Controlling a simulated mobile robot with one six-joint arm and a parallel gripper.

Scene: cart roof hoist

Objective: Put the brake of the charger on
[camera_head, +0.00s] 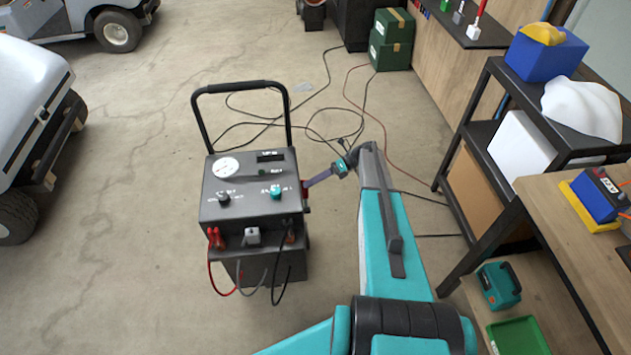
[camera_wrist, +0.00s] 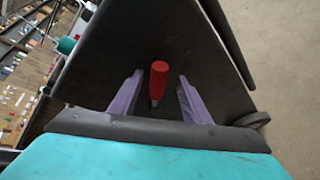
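The charger (camera_head: 250,190) is a dark grey wheeled box with a tall black push handle, a white dial and two knobs, standing on the floor left of my arm. A red-tipped brake lever (camera_wrist: 159,72) sticks out from its dark side panel in the wrist view. My gripper (camera_wrist: 160,78) is open, with one purple finger on each side of the red grip and a gap visible on both sides. In the head view my gripper (camera_head: 312,183) is at the charger's right side, where a bit of red shows. Whether the fingertips reach past the grip is hard to tell.
Black and red cables (camera_head: 330,125) lie on the floor behind the charger. Clamp leads (camera_head: 240,280) hang at its front. A black shelf rack (camera_head: 465,150) and a wooden workbench (camera_head: 570,240) stand at right. White carts are at left; the floor between is clear.

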